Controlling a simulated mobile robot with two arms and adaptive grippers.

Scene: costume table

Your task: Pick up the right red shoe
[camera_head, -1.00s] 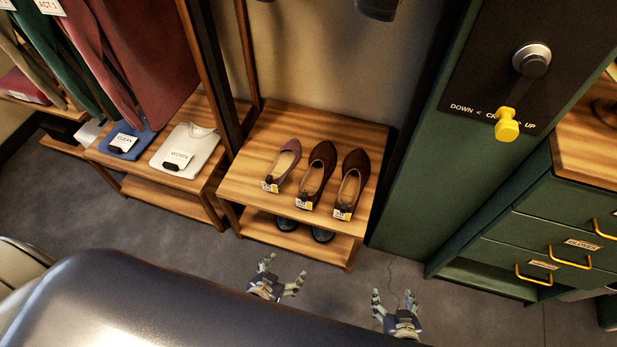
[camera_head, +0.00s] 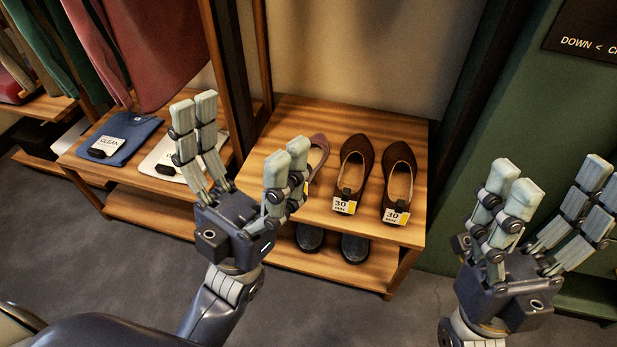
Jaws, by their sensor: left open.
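One dull red shoe (camera_head: 319,150) stands at the left of the top shelf, partly hidden behind the fingers of my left gripper. Two dark brown shoes, a middle one (camera_head: 354,162) and a right one (camera_head: 399,177), stand beside it with price tags at the front. I see only one reddish shoe. My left gripper (camera_head: 240,133) is open and empty, raised in front of the shelf's left side, its right-hand fingers overlapping the red shoe in the picture. My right gripper (camera_head: 552,176) looks open and empty, to the right of the shelf in front of the green cabinet.
The wooden shelf (camera_head: 300,110) has a lower board with dark shoes (camera_head: 355,248). A folded blue shirt (camera_head: 125,135) and a white one (camera_head: 163,155) lie on the left rack, under hanging clothes. The green cabinet (camera_head: 480,140) bounds the right. Grey floor (camera_head: 70,235) is free in front.

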